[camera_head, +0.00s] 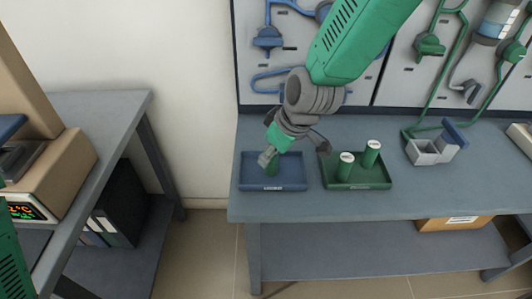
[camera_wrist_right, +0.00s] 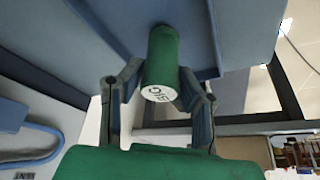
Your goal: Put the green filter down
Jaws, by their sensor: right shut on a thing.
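My right gripper (camera_head: 268,158) reaches down over the blue tray (camera_head: 258,184) on the workbench. It is shut on a green filter (camera_head: 273,167), a small cylinder that the fingers partly cover. In the right wrist view the green filter (camera_wrist_right: 163,58) sits between the two fingers of the right gripper (camera_wrist_right: 160,82), its white lettered end towards the camera. Its far end is close to a blue surface; I cannot tell if it touches. My left gripper is not in view.
Right of the blue tray, a green tray (camera_head: 358,185) holds two upright green filters with white tops (camera_head: 346,158) (camera_head: 371,148). A grey box with a blue lid (camera_head: 430,152) stands further right. A tool board (camera_head: 285,45) rises behind. A furnace (camera_head: 45,180) stands on the left table.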

